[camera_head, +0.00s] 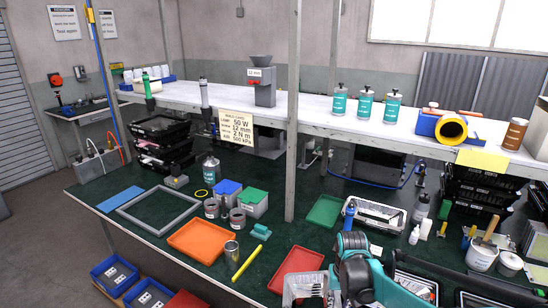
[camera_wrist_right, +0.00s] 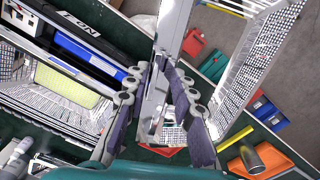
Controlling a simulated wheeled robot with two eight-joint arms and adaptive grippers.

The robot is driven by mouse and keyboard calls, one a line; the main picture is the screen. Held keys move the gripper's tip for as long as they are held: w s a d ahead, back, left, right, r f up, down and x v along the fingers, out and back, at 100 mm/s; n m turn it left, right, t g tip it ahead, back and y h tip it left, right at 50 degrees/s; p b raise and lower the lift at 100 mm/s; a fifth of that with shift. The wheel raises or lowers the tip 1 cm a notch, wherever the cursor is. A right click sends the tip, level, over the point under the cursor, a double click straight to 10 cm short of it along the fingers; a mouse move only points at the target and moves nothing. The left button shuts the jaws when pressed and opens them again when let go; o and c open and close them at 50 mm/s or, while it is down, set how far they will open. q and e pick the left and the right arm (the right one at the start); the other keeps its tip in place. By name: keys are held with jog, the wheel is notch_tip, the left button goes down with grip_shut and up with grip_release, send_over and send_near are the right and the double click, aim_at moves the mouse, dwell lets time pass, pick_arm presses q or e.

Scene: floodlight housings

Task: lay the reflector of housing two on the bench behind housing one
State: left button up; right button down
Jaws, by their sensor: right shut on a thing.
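My right gripper (camera_wrist_right: 163,98) is shut on a shiny metal piece, which looks like the reflector (camera_wrist_right: 250,65), with a dimpled silver surface. In the head view the reflector (camera_head: 303,286) shows beside my teal right arm at the bottom edge, over the red tray; the arm hides the grip. A grey housing (camera_head: 374,214) lies behind my arm on the bench (camera_head: 270,262). Another open housing (camera_head: 416,286) is just right of my arm, partly hidden. The wrist view shows an open housing with a yellow panel (camera_wrist_right: 75,85). I see no number on either housing. My left gripper is out of view.
A red tray (camera_head: 294,268), an orange tray (camera_head: 201,238) and a green tray (camera_head: 325,211) lie on the bench. A post (camera_head: 293,130) rises midway. Bare bench shows between the trays.

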jog(key=shift+s+a+f+n, duration=0.1)
jog(key=shift+s+a+n, duration=0.15)
jog(key=shift+a+n, duration=0.15)
jog(key=shift+s+a+r+p, duration=0.1)
jog(key=shift+a+r+p, duration=0.05)
jog(key=shift+r+p, duration=2.65)
jog(key=shift+r, duration=1)
